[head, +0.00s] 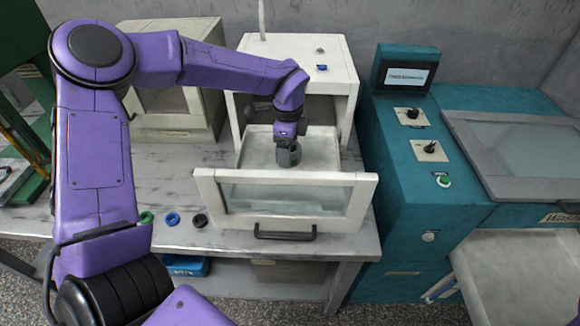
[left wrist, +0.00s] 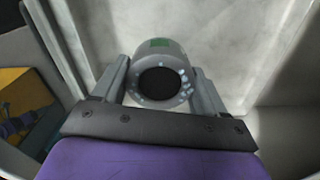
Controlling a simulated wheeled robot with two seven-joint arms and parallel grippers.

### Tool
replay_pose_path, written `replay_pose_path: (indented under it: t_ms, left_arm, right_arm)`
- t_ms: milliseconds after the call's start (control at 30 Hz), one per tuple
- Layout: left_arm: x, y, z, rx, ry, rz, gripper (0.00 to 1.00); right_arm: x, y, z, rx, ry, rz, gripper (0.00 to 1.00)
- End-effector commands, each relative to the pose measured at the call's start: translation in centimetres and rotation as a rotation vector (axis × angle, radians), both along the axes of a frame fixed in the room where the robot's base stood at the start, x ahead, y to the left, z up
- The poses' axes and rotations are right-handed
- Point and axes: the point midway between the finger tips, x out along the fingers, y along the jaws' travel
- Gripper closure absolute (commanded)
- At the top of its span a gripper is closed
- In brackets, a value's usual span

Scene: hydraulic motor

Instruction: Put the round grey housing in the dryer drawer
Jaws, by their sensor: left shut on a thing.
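The round grey housing (head: 289,155) is held by my left gripper (head: 288,143) over the open dryer drawer (head: 286,192). The drawer is white with a clear front panel and a dark handle, and it is pulled out of the white dryer cabinet (head: 300,55). In the left wrist view the housing (left wrist: 160,60) sits between the two fingers of my left gripper (left wrist: 162,82), its dark round opening facing the camera and a green patch on its side. I cannot tell whether the housing touches the drawer floor. My right gripper is out of view.
A green, a blue (head: 172,219) and a black ring (head: 199,220) lie on the marble-topped bench left of the drawer. A beige oven-like box (head: 172,110) stands behind left. A teal machine (head: 415,180) with knobs and a screen stands right of the bench.

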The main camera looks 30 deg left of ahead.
Motion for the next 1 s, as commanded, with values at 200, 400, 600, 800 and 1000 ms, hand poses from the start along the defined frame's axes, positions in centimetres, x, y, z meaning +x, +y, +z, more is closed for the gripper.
replay_pose_path:
  t_ms: [200,400,600,800,1000]
  left_arm:
    - [0.0,0.0,-3.3,0.001,0.003,-0.001,0.73]
    - [0.1,-0.1,-6.0,0.000,-0.001,-0.003,0.73]
    - [0.2,-0.2,-6.1,0.000,-0.002,-0.004,0.73]
    - [0.1,-0.2,-6.4,0.000,-0.001,-0.004,0.08]
    - [0.1,-0.2,-6.4,0.000,-0.001,-0.004,0.03]
  right_arm:
    - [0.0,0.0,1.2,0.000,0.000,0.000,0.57]
    - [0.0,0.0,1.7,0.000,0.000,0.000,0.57]
    - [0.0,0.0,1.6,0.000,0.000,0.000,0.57]
    - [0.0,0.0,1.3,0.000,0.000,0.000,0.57]
    - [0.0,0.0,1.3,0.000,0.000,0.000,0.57]
